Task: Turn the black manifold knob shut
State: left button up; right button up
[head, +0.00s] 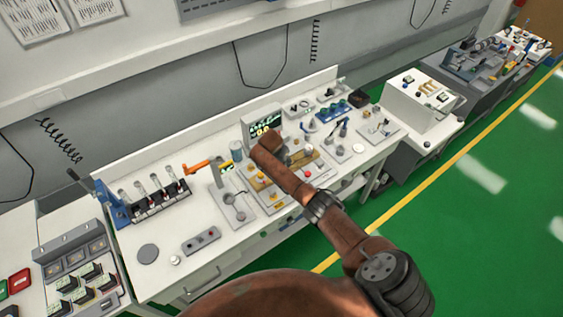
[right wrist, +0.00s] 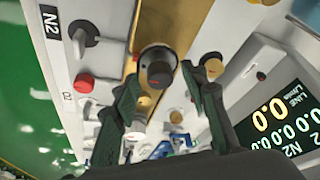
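A black round knob (right wrist: 157,62) sits on a brass manifold bar (right wrist: 150,20) in the right wrist view, with a brass and white fitting below it in the picture. My right gripper (right wrist: 160,75) is open, its two dark green fingers to the left and right of the knob. Visible gaps separate the knob from the fingers, though contact in depth is unclear. In the head view, my brown right arm reaches over the white bench to the brass manifold (head: 304,161) and hides part of it. My left gripper is not in view.
Beside the manifold are a grey N2 knob (right wrist: 88,36) and a red button (right wrist: 84,82). The white bench (head: 205,263) holds several fittings and an orange-handled part (head: 198,166).

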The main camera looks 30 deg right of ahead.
jog(key=shift+r, duration=0.15)
jog(key=v, duration=1.1)
jog(key=shift+a+r, duration=0.15)
jog(key=shift+r, duration=0.2)
jog(key=shift+s, duration=0.2)
